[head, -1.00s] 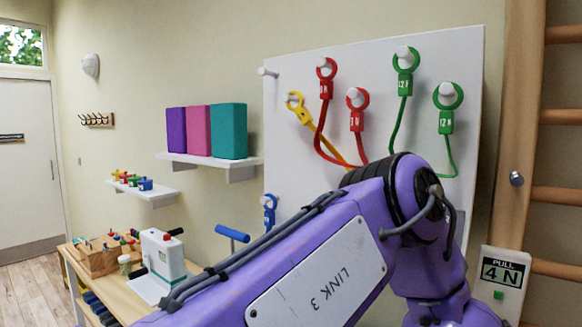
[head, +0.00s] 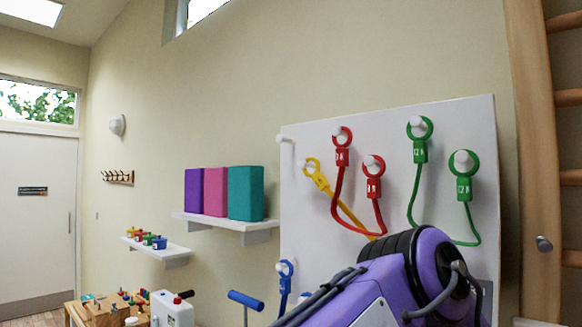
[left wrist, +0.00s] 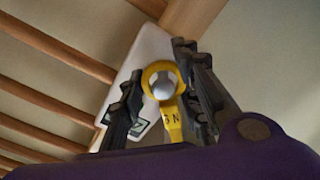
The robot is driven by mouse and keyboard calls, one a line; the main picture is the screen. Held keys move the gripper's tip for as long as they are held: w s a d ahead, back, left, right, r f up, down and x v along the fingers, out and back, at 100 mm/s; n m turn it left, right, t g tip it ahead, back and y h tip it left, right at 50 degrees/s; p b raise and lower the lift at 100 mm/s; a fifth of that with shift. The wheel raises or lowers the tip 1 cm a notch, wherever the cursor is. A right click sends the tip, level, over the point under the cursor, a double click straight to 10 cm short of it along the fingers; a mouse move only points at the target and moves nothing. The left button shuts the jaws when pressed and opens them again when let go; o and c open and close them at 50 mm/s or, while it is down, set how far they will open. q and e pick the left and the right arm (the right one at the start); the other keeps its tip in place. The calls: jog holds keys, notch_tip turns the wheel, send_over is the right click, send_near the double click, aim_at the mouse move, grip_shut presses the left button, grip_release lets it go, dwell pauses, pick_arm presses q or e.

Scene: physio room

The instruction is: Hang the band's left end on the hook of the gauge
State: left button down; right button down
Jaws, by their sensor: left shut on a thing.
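In the left wrist view my left gripper (left wrist: 160,62) is shut on the yellow band end (left wrist: 172,122), a ring with a tag marked with an N. A pale round knob (left wrist: 163,88) shows inside the ring's opening; I cannot tell whether the ring sits around it or only in front of it. The white gauge (left wrist: 150,48) is behind, its display partly hidden by a finger. In the head view another yellow band end (head: 313,168) hangs on a peg, and its band runs down behind my left arm. Neither gripper shows in the head view.
The white board (head: 300,215) also carries red (head: 374,187), green (head: 463,188) and blue (head: 285,268) band ends. Wooden wall bars (head: 568,177) stand at the right. Shelves with coloured blocks (head: 246,193) and a low table with items (head: 105,312) are at the left.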

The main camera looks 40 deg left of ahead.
pick_arm(q)
jog(key=shift+a+r, duration=0.1)
dwell(0.3)
jog(key=c, duration=1.2)
grip_release()
jog(key=shift+o, duration=0.8)
jog(key=s, duration=0.8)
